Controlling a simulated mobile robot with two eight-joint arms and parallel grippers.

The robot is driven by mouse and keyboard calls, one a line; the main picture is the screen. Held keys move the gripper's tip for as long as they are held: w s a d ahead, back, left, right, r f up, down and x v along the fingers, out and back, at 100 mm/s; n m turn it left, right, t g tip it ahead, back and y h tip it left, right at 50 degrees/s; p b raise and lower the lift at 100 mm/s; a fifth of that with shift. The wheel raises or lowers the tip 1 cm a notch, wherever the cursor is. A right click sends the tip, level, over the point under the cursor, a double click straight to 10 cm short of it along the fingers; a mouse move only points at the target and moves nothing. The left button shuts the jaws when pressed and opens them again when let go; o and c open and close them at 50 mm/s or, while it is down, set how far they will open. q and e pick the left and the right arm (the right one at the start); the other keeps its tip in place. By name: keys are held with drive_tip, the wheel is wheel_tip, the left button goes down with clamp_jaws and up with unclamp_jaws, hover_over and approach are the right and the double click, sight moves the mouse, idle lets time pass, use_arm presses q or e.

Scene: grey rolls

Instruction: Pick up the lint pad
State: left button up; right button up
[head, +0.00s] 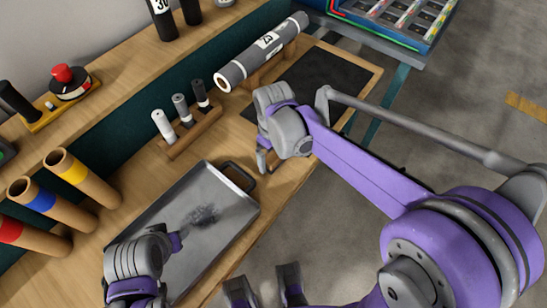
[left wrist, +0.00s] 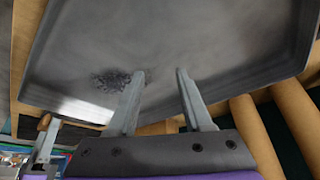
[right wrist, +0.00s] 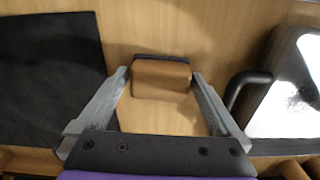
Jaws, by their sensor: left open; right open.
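A brown block with a dark edge, which looks like the lint pad (right wrist: 160,80), lies on the wooden bench in the right wrist view. My right gripper (right wrist: 160,73) is open, with one fingertip on either side of the pad; I cannot tell whether either touches it. In the head view the right gripper (head: 282,158) is over the bench beyond the tray's handle and hides the pad. My left gripper (left wrist: 161,74) is open and empty over the metal tray (left wrist: 225,50). A dark patch of lint (head: 203,215) lies on the tray.
A black mat (head: 322,80) lies on the bench beyond the right gripper. A grey roll (head: 262,55) rests on a wooden stand behind it. A rack with three small rolls (head: 180,107) and several cardboard tubes (head: 78,173) stand along the back. The tray's black handle (right wrist: 245,85) is close beside the right gripper.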

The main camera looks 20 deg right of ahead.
sight(274, 155)
drive_tip(key=shift+c, duration=0.3)
drive_tip(key=c, duration=1.1)
drive_tip(key=shift+o, duration=0.2)
wheel_tip(274, 155, up, 10)
drive_tip(key=shift+r+p, duration=0.1)
drive_tip(key=shift+p, duration=0.55)
